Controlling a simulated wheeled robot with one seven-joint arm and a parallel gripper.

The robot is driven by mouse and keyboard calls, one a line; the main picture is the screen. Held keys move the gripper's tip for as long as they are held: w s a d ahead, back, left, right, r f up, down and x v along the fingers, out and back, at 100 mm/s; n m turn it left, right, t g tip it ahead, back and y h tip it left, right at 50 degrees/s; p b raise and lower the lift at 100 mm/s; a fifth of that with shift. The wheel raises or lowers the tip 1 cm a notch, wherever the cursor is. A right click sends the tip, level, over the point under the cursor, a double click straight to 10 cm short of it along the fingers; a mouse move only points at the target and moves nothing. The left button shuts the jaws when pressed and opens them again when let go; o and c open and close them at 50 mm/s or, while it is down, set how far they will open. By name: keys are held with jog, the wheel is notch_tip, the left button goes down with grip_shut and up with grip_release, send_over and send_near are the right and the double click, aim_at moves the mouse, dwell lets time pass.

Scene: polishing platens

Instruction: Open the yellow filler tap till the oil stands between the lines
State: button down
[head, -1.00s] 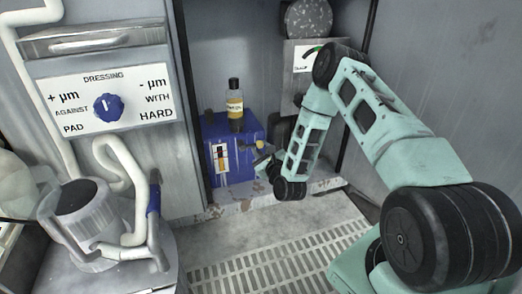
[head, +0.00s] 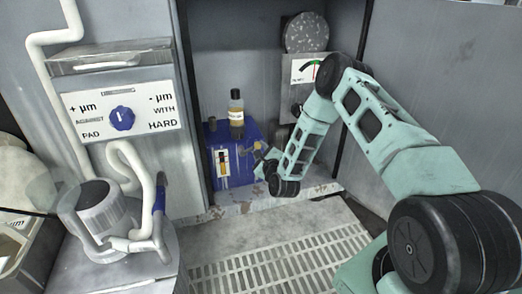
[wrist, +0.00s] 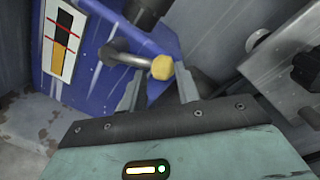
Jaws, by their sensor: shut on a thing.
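A blue oil tank (head: 236,177) stands in the recess; its side also shows in the wrist view (wrist: 95,75). The yellow filler tap (wrist: 162,68) sits at the end of a grey metal pipe. My gripper (wrist: 158,88) is shut on the tap, a finger on each side. In the head view my gripper (head: 263,167) is small beside the tank.
A dark-capped oil bottle (head: 236,115) stands on the tank. A dressing panel with a blue knob (head: 122,119) and a grey canister (head: 95,215) are at left. A slotted grate (head: 285,262) lies in front.

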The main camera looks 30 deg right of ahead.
jog(key=shift+w+a+r, duration=0.15)
jog(key=shift+a+r, duration=0.05)
jog(key=shift+a, duration=0.3)
jog(key=c, duration=0.9)
grip_release()
jog(key=shift+c, duration=0.2)
jog(key=shift+o, duration=0.2)
jog(key=shift+f, duration=0.1)
jog(key=shift+d, duration=0.1)
jog(key=p+v, duration=0.5)
jog(key=v, duration=1.2)
jog(key=shift+s+p, duration=0.3)
